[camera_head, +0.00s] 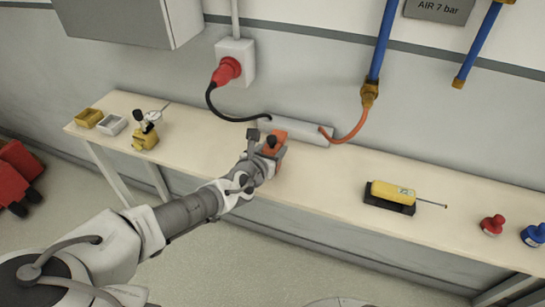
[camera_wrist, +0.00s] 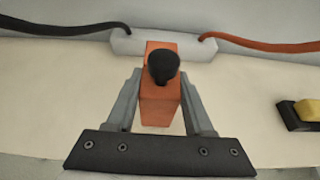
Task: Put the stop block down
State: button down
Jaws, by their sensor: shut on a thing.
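The stop block (camera_wrist: 161,105) is orange with a black knob on top. It sits between the two fingers of my gripper (camera_wrist: 160,103) in the wrist view, and the fingers are shut on its sides. In the head view the stop block (camera_head: 279,150) is over the middle of the bench, in front of the grey box on the wall side. My gripper (camera_head: 268,146) reaches it from the lower left. I cannot tell whether the block's underside touches the bench top.
The long pale bench (camera_head: 330,175) runs along the wall. A grey box (camera_head: 298,130) with a black cable and an orange hose lies behind the block. A yellow device (camera_head: 392,192) in a black cradle stands to the right. A brass-coloured fixture (camera_head: 145,138) stands left. Bare bench lies between.

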jog(key=shift+f, duration=1.1)
jog(key=shift+f, duration=0.1)
jog(key=shift+c, duration=1.4)
grip_release()
jog(key=shift+f, duration=0.1)
